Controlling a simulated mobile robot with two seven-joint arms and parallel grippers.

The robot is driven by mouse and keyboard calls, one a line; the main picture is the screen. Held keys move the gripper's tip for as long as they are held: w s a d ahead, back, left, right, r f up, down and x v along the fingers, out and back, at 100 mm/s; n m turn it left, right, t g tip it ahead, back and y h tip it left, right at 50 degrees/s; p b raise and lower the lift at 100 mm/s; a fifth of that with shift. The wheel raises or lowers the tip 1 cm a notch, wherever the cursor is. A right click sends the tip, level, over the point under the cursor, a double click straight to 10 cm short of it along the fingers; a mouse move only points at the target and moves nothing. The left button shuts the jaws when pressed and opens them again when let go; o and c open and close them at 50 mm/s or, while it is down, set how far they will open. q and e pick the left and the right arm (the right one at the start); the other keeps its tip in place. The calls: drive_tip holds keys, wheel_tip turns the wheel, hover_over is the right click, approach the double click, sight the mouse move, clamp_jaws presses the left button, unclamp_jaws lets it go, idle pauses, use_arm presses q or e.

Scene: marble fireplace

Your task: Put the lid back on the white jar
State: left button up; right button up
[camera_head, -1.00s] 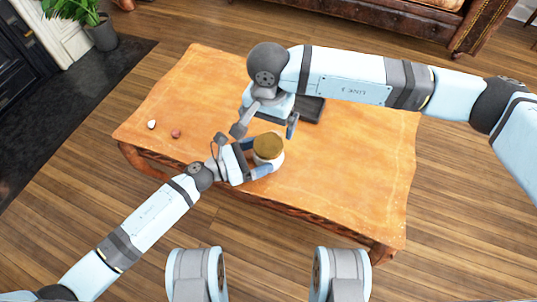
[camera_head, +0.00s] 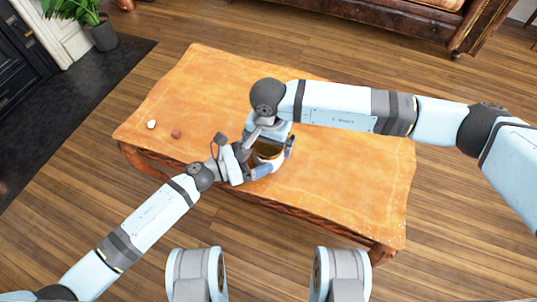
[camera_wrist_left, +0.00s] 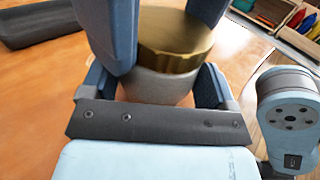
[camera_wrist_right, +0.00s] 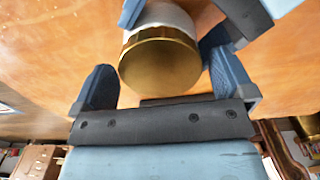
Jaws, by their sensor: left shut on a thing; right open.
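The white jar (camera_head: 278,163) stands near the table's front edge. Its gold lid (camera_head: 268,149) sits on top of it; whether it is fully seated I cannot tell. My left gripper (camera_head: 260,171) is shut around the jar's body, which shows between its fingers in the left wrist view (camera_wrist_left: 160,88). My right gripper (camera_head: 273,143) is open above the jar, with its fingers on either side of the lid. In the right wrist view the lid (camera_wrist_right: 160,66) lies between these fingers, with gaps at the sides.
A white ball (camera_head: 151,124) and a reddish ball (camera_head: 176,133) lie on the table's (camera_head: 340,185) left part. The table's right part is clear.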

drive_tip(key=c, duration=0.8)
drive_tip(key=m, duration=0.6)
drive_tip(key=shift+c, duration=0.2)
drive_tip(key=o, duration=0.8)
drive_tip(key=shift+o, duration=0.2)
drive_tip(key=shift+r, duration=2.25)
drive_tip(key=shift+r, duration=0.1)
